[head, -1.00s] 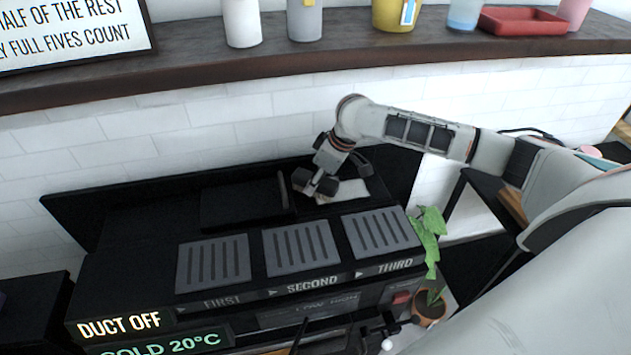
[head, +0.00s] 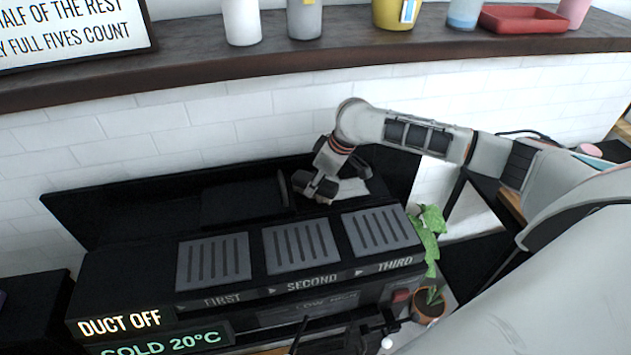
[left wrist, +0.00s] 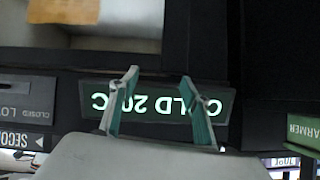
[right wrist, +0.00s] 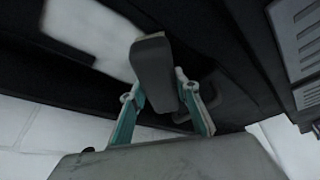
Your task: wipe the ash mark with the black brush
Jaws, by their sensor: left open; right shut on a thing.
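My right gripper (head: 318,188) is low over the dark top behind the grey slotted plates. In the right wrist view it (right wrist: 160,85) is shut on the black brush (right wrist: 153,62), a dark block between its fingers. A pale patch, seemingly the ash mark (head: 352,187), lies on the dark surface just right of the gripper. It also shows in the right wrist view (right wrist: 88,32), partly hidden behind the brush. I cannot tell whether the brush touches the surface. My left gripper (left wrist: 160,76) is open and empty in front of the lit COLD 20°C sign.
Three slotted plates, FIRST (head: 213,262), SECOND (head: 300,247) and THIRD (head: 380,231), lie in front of my right gripper. A potted green plant (head: 428,235) stands to the right. A shelf (head: 300,65) with cups and a red tray (head: 525,19) runs above.

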